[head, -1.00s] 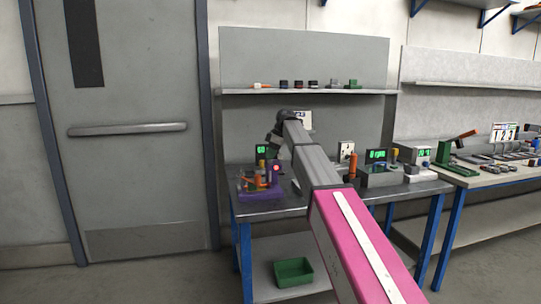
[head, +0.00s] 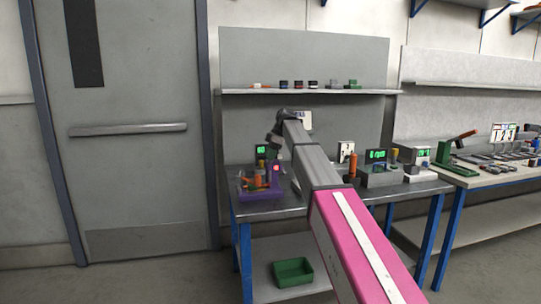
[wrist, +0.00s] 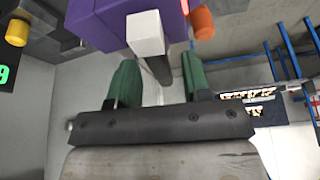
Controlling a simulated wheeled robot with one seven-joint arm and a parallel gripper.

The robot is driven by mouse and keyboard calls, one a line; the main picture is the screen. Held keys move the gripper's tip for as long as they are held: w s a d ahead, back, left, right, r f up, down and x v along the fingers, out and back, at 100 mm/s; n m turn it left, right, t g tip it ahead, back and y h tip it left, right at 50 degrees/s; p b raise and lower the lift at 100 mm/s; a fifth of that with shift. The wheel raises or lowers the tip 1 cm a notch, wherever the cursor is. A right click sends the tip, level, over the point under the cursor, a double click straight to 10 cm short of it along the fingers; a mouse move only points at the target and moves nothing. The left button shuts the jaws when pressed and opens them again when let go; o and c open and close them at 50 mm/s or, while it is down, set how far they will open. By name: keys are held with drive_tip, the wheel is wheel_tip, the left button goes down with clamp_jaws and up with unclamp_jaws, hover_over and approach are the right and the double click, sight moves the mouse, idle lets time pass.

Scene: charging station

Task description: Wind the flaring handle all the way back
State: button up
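A purple device (head: 262,193) stands at the left end of the near bench, with a red light and orange parts on it. Its purple body (wrist: 112,14) fills the top of the wrist view. A pale block (wrist: 146,33) and a dark rod (wrist: 161,68) come from it toward my gripper. An orange knob (wrist: 202,22) sits to the right. My gripper (wrist: 160,76) has its two green fingers apart, one either side of the rod, with gaps visible. I cannot tell which part is the flaring handle; contact is not clear.
A small green display (head: 261,151) stands behind the device. An orange cylinder (head: 352,165) and a grey display box (head: 378,176) stand to its right on the bench. A shelf (head: 305,91) with small parts runs above. A green bin (head: 293,273) sits below.

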drive_tip(key=v, duration=1)
drive_tip(key=shift+d+r, duration=0.2)
drive_tip(key=shift+r, duration=0.15)
